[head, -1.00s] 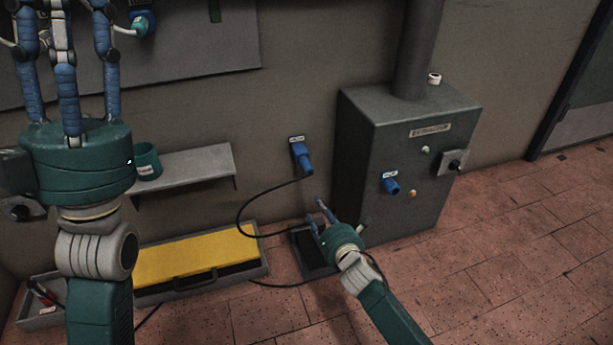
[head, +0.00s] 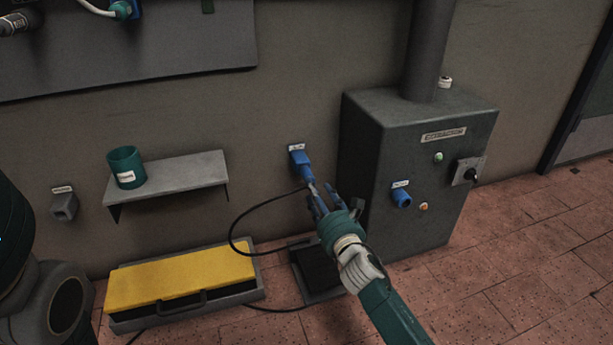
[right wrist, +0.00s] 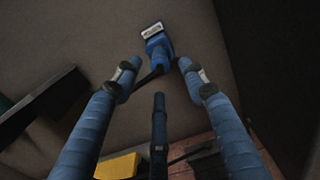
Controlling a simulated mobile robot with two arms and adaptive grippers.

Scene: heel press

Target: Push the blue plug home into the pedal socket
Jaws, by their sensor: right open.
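The blue plug (head: 304,168) sits at the blue socket (head: 296,150) on the wall under a small white label. I cannot read the label or tell how deep the plug sits. A black cable runs from the plug down to the left. My right gripper (head: 318,194) is open just below and in front of the plug, its fingers pointing up toward it. In the right wrist view the plug (right wrist: 160,58) shows beyond and between the spread fingertips, apparently untouched. Of my left arm only a dark part shows at the left edge; its fingers are out of view.
A dark pedal tray (head: 318,270) lies below. A yellow-topped pedal (head: 180,278) and a shelf (head: 190,175) with a green cup (head: 126,168) are to the left. Floor at right is clear.

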